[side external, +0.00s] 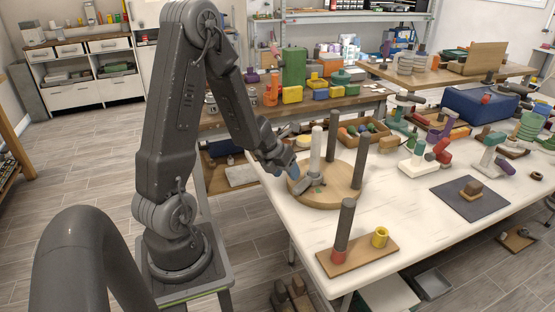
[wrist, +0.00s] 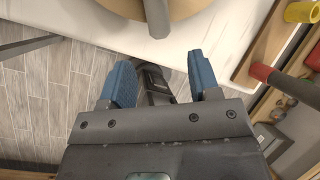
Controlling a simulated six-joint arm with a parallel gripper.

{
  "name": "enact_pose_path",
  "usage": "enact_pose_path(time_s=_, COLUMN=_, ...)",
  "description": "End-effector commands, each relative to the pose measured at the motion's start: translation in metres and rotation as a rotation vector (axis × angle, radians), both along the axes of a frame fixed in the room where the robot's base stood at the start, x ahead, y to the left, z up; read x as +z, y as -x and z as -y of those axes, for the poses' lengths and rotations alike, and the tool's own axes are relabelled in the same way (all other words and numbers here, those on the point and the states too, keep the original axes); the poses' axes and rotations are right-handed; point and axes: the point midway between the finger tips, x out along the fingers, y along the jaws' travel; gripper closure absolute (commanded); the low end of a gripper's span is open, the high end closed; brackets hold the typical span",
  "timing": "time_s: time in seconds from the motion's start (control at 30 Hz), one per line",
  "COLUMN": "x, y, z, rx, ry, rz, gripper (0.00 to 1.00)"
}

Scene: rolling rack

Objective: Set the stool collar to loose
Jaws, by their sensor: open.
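My gripper (side external: 287,168) is at the disc's left side, near the whitish leg. In the wrist view its blue fingers (wrist: 158,62) are spread with nothing held between them. The disc's edge (wrist: 120,8) and a grey post (wrist: 157,15) show beyond them.
A wooden board (side external: 365,255) with a dark post, red ring (side external: 339,256) and yellow ring (side external: 380,237) lies at the table's front. A dark mat (side external: 470,205) bears a small block. Coloured parts and a wooden tray (side external: 365,132) crowd the back.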

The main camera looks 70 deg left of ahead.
Motion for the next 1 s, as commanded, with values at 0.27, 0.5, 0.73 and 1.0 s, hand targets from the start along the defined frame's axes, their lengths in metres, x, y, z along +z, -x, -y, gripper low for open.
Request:
enact_pose_path(time_s=0.27, x=0.026, y=0.013, z=-0.001, rx=0.002, ry=-0.002, rz=0.003, gripper=0.44)
enact_pose_path(time_s=0.5, x=0.044, y=0.021, z=-0.001, rx=-0.001, ry=-0.001, rz=0.006, gripper=0.44)
enact_pose_path(time_s=0.73, x=0.049, y=0.025, z=0.000, rx=0.000, ry=0.000, rz=0.000, gripper=0.44)
enact_pose_path(time_s=1.0, x=0.049, y=0.025, z=0.000, rx=0.000, ry=0.001, rz=0.001, gripper=0.44)
